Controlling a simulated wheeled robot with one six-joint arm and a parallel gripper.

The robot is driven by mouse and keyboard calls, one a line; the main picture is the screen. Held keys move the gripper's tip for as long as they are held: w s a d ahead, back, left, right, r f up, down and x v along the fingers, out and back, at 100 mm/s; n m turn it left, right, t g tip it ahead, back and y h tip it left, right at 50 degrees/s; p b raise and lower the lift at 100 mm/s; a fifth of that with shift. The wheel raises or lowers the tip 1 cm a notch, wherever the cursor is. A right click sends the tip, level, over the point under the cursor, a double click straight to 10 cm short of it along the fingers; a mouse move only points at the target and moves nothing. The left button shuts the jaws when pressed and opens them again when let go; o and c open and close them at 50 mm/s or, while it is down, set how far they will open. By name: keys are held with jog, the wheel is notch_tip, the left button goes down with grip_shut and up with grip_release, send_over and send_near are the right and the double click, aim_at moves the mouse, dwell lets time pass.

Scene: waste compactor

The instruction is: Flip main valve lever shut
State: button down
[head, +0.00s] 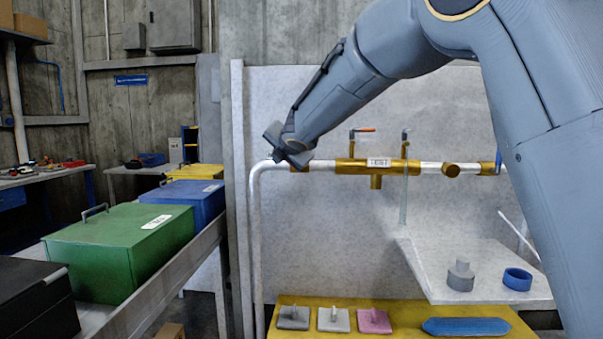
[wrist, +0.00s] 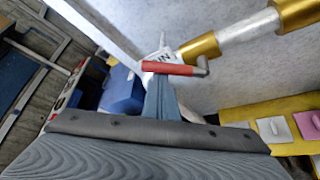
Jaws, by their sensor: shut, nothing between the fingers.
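The main valve lever has a red handle (wrist: 168,68) on a grey metal pivot in the wrist view, beside a brass valve body (wrist: 200,48) with a partly hidden white label. The handle runs left from the pivot, across the picture. My gripper (wrist: 160,92) is shut and empty, its fingers just below the handle there; I cannot tell whether they touch it. In the head view my gripper (head: 278,153) is at the left end of the pipe and hides the lever. A bit of brass valve (head: 299,166) shows beside it.
The pipe (head: 322,166) continues right to a brass section (head: 345,168) with an orange-handled lever (head: 364,130) and a second lever (head: 405,138). A grey shelf (head: 430,278) and a yellow bench (head: 390,328) stand below. Green (head: 120,250) and blue (head: 195,199) bins line the left.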

jog(key=d+m+t+y+b, duration=0.1)
jog(key=m+b, duration=0.1)
jog(key=b, duration=0.3)
jog(key=d+r+m+t+y+b, duration=0.1)
jog(key=d+m+b, duration=0.1)
jog(key=b, duration=0.3)
jog(key=d+r+m+t+y+b, duration=0.1)
jog(key=m+y+b, duration=0.1)
jog(key=b, duration=0.3)
jog(key=shift+d+r+m, duration=0.25)
jog(key=shift+d+m, duration=0.1)
jog(key=shift+m, duration=0.25)
jog(key=shift+d+r+b, duration=0.1)
jog(key=shift+b, duration=0.3)
jog(key=a+b, duration=0.4)
jog(key=p+v, duration=0.1)
jog(key=v, duration=0.9)
jog(key=shift+s, duration=0.4)
